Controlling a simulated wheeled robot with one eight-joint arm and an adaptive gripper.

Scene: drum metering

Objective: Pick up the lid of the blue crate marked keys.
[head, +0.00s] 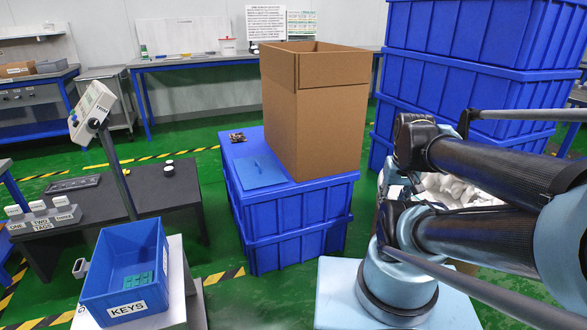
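The blue crate marked KEYS (127,275) stands open on a pale stand at the lower left. Some teal pieces (138,280) lie inside it. A flat lighter-blue panel (260,172), which looks like a lid with a small handle on top, lies on the near left part of the large blue bin (297,222) in the middle. It is beside a tall cardboard box and apart from the KEYS crate. My arm fills the right side of the view, but I cannot make out my gripper or its fingers.
A small dark item (237,137) lies behind the panel. A dark bench (152,195) with trays and a display on a post are at left. Stacked blue bins (450,80) rise at right.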

